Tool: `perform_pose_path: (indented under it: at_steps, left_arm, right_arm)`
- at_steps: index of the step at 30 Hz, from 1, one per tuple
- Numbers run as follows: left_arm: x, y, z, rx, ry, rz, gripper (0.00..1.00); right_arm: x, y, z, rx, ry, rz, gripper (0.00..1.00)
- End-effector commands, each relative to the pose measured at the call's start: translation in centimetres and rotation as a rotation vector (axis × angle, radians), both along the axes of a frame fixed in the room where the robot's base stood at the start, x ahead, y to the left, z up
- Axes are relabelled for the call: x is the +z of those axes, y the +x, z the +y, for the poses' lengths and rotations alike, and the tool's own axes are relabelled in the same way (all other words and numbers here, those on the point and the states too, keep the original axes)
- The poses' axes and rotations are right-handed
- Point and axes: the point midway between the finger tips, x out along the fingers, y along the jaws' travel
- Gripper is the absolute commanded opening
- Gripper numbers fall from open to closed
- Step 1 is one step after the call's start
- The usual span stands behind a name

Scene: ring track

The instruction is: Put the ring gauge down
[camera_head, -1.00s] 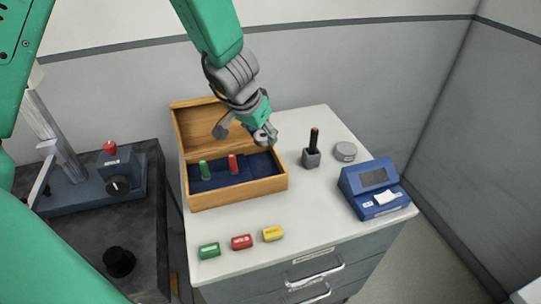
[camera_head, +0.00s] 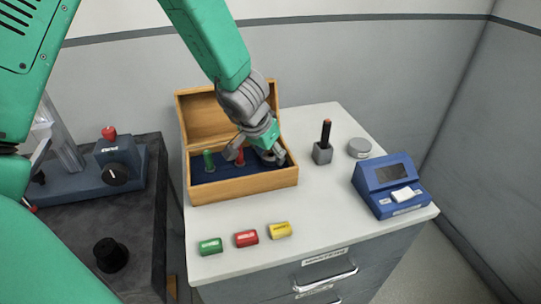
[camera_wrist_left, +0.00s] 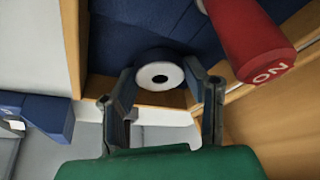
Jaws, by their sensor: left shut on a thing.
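The ring gauge (camera_wrist_left: 158,75), a dark ring with a pale face and a dark hole, shows between my left fingertips in the left wrist view. My left gripper (camera_wrist_left: 163,88) is shut on it. In the head view, my left gripper (camera_head: 260,157) is low at the right part of the open wooden case (camera_head: 240,188), and the ring is hidden there. The case has a blue lining (camera_wrist_left: 125,40), which lies behind the ring in the wrist view. I cannot tell whether the ring touches the lining. My right gripper is not in view.
A green-handled plug (camera_head: 208,160) and a red-handled plug (camera_head: 240,156) stand in the case. Green (camera_head: 210,246), red (camera_head: 246,238) and yellow (camera_head: 280,230) blocks lie in front. A pen holder (camera_head: 323,153), grey disc (camera_head: 359,147) and blue device (camera_head: 390,187) stand right.

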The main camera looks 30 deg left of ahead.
Motion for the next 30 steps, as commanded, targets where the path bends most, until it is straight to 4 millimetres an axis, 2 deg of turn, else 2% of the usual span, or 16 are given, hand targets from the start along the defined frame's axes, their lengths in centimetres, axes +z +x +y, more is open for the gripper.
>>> perform_pose_path:
  at_steps: [1, 2, 3, 11, 14, 24, 30]
  left_arm:
    - [-0.1, 0.0, 0.0, 0.000, 0.000, 0.000, 0.04]
    - [-0.2, 0.0, 0.0, 0.000, 0.000, 0.001, 0.43]
    - [-0.2, 0.0, 0.0, 0.000, 0.000, 0.001, 0.49]
    - [0.0, 0.0, -0.1, -0.001, 0.001, 0.000, 0.49]
    - [0.7, -0.2, 0.0, -0.001, 0.001, 0.000, 0.49]
    - [7.2, -2.7, 0.1, -0.002, 0.003, -0.001, 0.49]
    - [10.1, -4.0, 0.2, -0.001, 0.002, -0.001, 0.49]
  right_arm:
    - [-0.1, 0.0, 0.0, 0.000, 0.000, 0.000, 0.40]
    - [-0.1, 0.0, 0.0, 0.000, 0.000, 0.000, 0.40]
    - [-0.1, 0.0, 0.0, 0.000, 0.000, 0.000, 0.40]
    - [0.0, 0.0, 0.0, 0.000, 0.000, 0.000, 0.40]
    - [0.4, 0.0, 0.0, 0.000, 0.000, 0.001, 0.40]
    - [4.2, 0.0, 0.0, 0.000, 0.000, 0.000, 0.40]
    - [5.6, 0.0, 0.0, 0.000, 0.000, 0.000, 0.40]
